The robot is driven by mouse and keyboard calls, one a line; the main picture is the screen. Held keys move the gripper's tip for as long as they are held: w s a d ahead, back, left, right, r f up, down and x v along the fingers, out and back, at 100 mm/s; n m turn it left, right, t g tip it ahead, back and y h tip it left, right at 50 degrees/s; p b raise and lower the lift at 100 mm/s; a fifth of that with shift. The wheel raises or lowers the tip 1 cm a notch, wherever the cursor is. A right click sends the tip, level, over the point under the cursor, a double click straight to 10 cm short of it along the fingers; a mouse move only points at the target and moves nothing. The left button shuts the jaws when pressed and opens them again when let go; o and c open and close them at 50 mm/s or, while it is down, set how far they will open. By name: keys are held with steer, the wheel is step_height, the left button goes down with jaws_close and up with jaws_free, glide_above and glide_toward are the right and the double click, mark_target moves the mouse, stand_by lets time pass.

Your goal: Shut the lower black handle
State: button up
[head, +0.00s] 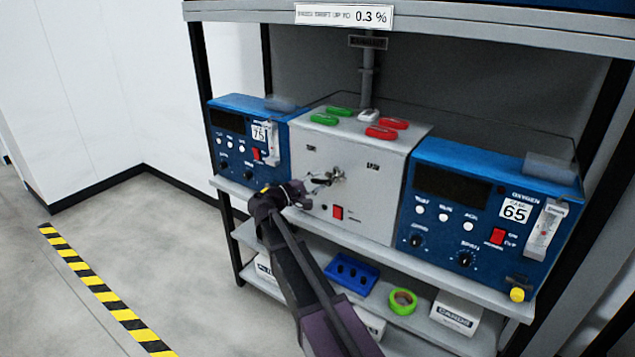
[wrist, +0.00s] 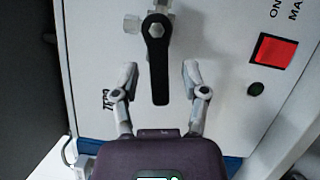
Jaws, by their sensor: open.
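The black handle (wrist: 157,62) shows in the wrist view on the front of the white box, hanging from a metal valve fitting (wrist: 160,5). Its long end points down the picture towards my gripper (wrist: 158,76). My gripper is open, with one finger on each side of the handle's free end and a visible gap on both sides. In the head view my gripper (head: 322,181) is at the front of the white box (head: 352,195), close to the metal valve (head: 338,174). No second black handle shows clearly.
A red switch (wrist: 273,51) and a black knob (wrist: 255,89) sit right of the handle in the wrist view. Blue analysers stand left (head: 236,160) and right (head: 470,215) of the box. The lower shelf holds a blue tray (head: 372,282) and green tape roll (head: 403,309).

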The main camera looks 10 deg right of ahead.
jaws_close()
steer(key=shift+f+n+b, duration=0.2)
steer(key=shift+n+b, duration=0.2)
steer(key=n+b, duration=0.1)
steer(key=f+n+t+h+b, duration=0.1)
steer(key=n+b, duration=0.1)
steer(key=shift+s+d+f+t, duration=0.15)
steer(key=shift+s+t, duration=0.05)
steer(key=shift+t, duration=0.1)
steer(key=shift+s+d+f+n+t+y+b, duration=0.35)
steer(key=shift+n+t+b, duration=0.65)
steer(key=shift+n, duration=1.75)
steer(key=shift+s+d+f+n+t+y+b, duration=0.1)
steer(key=shift+s+d+n+t+y+b, duration=0.45)
steer(key=shift+n+t, duration=1.5)
steer(key=shift+s+d+f+n+t+y+b, duration=0.35)
steer(key=shift+n+b, duration=0.55)
steer(key=shift+n, duration=2.5)
steer(key=shift+w+r, duration=0.1)
steer(key=shift+w, duration=0.05)
